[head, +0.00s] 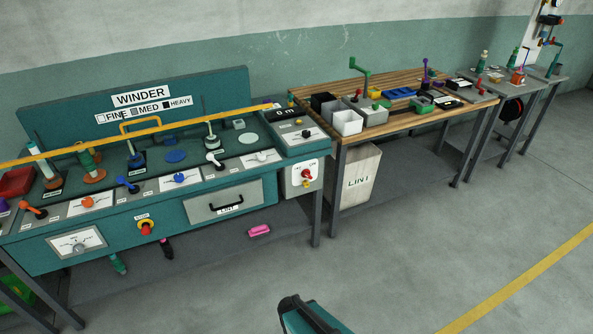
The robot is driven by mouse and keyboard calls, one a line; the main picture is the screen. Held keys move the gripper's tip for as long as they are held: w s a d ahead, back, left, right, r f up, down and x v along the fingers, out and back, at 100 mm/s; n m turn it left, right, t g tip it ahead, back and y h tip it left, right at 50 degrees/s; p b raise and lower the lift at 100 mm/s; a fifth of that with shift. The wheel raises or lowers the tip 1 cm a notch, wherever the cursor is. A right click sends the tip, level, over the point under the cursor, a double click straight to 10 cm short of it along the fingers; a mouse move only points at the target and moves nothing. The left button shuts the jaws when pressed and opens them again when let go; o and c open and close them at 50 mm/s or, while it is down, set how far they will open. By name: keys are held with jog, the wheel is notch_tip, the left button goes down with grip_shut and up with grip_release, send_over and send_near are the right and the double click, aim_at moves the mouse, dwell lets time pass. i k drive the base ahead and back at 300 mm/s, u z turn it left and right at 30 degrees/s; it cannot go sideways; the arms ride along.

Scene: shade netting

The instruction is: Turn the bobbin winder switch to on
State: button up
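The teal winder bench (105,262) stands at the left under a "WINDER" sign (141,97). A red rotary switch (306,174) sits on a pale box at the bench's right end; its small labels and setting are too small to read. A grey knob (78,248) on a white dial plate is at the front left. Small levers in orange, blue and white line the sloped panel. I cannot tell from the labels which control is the bobbin winder switch. My gripper is not in view.
A red mushroom button (146,227) and a drawer (226,202) are on the bench front. A wooden workbench (402,112) with trays and a "LINT" bin (356,178) stand right.

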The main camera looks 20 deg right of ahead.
aim_at(306, 173)
jog(key=u, duration=0.35)
jog(key=i, duration=1.35)
jog(key=z, duration=0.1)
